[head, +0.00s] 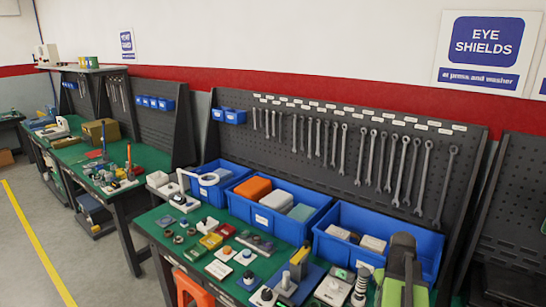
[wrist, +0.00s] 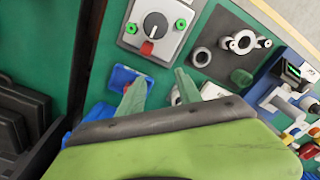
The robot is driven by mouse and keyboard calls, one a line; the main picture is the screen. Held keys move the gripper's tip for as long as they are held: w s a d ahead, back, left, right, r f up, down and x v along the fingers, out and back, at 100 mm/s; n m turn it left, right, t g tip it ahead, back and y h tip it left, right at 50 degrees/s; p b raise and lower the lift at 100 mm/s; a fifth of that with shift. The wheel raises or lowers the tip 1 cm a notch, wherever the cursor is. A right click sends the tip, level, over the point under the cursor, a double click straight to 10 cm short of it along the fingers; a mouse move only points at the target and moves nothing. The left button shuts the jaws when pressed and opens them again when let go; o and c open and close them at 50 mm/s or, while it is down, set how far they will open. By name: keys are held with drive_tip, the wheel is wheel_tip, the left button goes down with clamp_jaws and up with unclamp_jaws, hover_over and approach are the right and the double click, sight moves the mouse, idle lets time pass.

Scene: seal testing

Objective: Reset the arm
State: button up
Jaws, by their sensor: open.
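My gripper (wrist: 157,90) shows in the wrist view with its two pale green fingers apart and nothing between them. Its fingers point towards a green bench top (wrist: 205,86) with small parts on it. A grey plate with a black knob (wrist: 156,25) lies beyond the fingertips. A blue square piece (wrist: 124,76) is partly hidden behind the left finger. In the head view, a green and dark grey shape (head: 402,272) at the lower right looks like part of my arm. I cannot make out the fingers there.
The green workbench (head: 155,222) carries many small parts at its front. Blue bins (head: 268,222) stand along its back, below a dark pegboard (head: 340,125) with hanging wrenches. An orange stool (head: 192,290) stands at its front edge. Free floor (head: 30,240) lies at the left.

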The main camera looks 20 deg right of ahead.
drive_tip(key=w+a+n, duration=0.2)
drive_tip(key=w+a, duration=0.3)
drive_tip(key=a, duration=0.7)
drive_tip(key=w+a+n, duration=0.2)
drive_tip(key=w+a, duration=0.3)
drive_tip(key=a, duration=2.1)
drive_tip(key=shift+s+a+m, duration=0.15)
drive_tip(key=shift+s+m, duration=0.2)
drive_tip(key=shift+m, duration=0.05)
drive_tip(key=shift+c, duration=0.5)
